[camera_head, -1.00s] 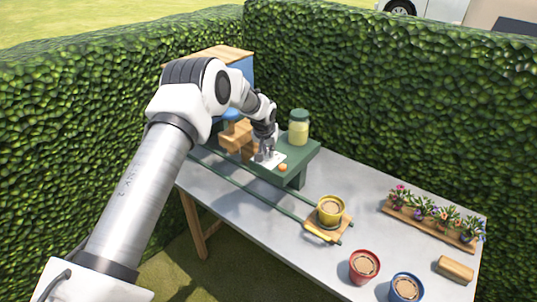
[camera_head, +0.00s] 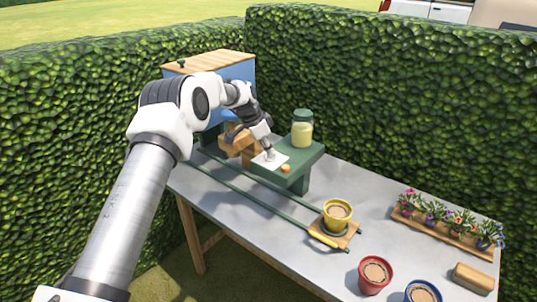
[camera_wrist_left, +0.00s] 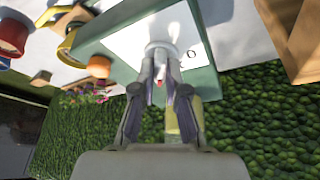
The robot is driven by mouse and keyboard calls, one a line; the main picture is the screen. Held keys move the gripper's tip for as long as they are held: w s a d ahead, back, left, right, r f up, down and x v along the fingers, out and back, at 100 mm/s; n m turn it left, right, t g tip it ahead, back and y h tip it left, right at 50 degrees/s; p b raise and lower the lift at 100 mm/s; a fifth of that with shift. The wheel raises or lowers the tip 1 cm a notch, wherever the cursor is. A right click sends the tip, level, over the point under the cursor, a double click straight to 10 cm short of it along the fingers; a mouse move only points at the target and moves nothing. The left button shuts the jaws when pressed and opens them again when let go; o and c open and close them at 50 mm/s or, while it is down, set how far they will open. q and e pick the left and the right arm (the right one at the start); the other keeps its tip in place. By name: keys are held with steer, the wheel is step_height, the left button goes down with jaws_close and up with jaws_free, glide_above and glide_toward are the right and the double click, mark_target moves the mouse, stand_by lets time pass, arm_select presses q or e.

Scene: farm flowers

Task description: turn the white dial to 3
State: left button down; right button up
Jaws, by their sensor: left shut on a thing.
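The white dial (camera_wrist_left: 163,47) stands on a white plate (camera_wrist_left: 125,42) with dark markings, of which one looks like a 0; the rest are hidden or too small to read. A small red mark shows between my fingers. My left gripper (camera_wrist_left: 160,78) is shut on the dial, with one finger on each side. In the head view, my left gripper (camera_head: 268,156) reaches down onto the white plate (camera_head: 276,162) on the green stand (camera_head: 303,163), and hides most of the dial. My right gripper is not in view.
An orange knob (camera_head: 286,168) is close beside the plate. A jar (camera_head: 302,128) stands behind on the green stand, and a wooden block (camera_head: 236,141) is left of it. Green rails run to a yellow pot (camera_head: 337,211). Red (camera_head: 375,274) and blue pots stand at the front.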

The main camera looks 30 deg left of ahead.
arm_select(q)
steer(key=shift+f+m+g+h, duration=0.2)
steer(key=shift+m+g+h, duration=0.1)
steer(key=shift+m, duration=0.6)
steer(key=shift+m+p, duration=0.45)
steer(key=shift+m, duration=0.05)
steer(key=shift+m+g+h+p, duration=0.4)
steer(key=shift+m+g+p, duration=0.3)
steer(key=shift+m+p, duration=0.55)
steer(key=shift+f+m, duration=0.15)
steer(key=shift+m, duration=0.3)
steer(key=c, duration=1.2)
jaws_free()
steer(key=shift+d, duration=0.1)
steer(key=shift+w, duration=0.15)
steer(key=shift+r, duration=0.25)
